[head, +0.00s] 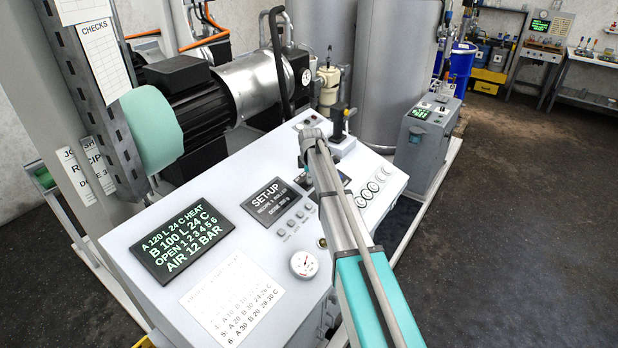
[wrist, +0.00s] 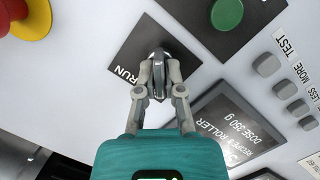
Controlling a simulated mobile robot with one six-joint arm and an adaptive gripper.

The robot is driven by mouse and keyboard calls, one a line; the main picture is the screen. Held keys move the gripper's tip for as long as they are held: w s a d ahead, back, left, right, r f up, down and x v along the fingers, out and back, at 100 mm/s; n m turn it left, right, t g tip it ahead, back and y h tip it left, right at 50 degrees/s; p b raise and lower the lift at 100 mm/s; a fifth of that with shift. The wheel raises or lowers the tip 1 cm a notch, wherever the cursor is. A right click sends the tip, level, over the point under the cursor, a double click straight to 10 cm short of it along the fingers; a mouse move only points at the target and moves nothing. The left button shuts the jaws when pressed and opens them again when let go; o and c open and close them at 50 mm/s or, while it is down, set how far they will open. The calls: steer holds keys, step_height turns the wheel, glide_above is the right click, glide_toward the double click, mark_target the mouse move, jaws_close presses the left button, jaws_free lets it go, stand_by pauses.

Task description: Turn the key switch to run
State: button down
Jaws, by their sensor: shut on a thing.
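The key switch (wrist: 159,53) shows in the wrist view as a dark and grey knob on a square black plate (wrist: 187,67). The word RUN is printed on the plate's left side. My gripper (wrist: 158,70) is shut on the key switch, one finger on each side. The fingers cover much of the switch, so I cannot tell exactly which mark it points at. In the head view my arm hides the switch and the fingertips. The panel display (head: 274,200) in the head view reads SET-UP.
A red stop button (wrist: 10,15) on yellow and a green button (wrist: 227,13) are near the switch plate. Grey push buttons (wrist: 267,64) and a display (wrist: 228,122) lie to the right. In the head view a gauge (head: 303,264) sits on the panel.

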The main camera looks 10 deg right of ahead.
steer(key=m+g, duration=0.1)
steer(key=m, duration=0.3)
steer(key=shift+w, duration=0.1)
steer(key=m+g, duration=0.1)
steer(key=m, duration=0.3)
steer(key=shift+d+y, duration=0.1)
steer(key=shift+y, duration=0.3)
steer(key=m+y, duration=0.1)
steer(key=m, duration=0.3)
steer(key=shift+d+m+g, duration=0.1)
steer(key=shift+m+g, duration=0.2)
steer(key=shift+m, duration=0.1)
steer(key=shift+d+m+y, duration=0.1)
steer(key=shift+m+y, duration=0.3)
steer(key=shift+m, duration=1.5)
steer(key=c, duration=0.8)
jaws_free()
steer(key=shift+w, duration=0.15)
steer(key=shift+o, duration=0.2)
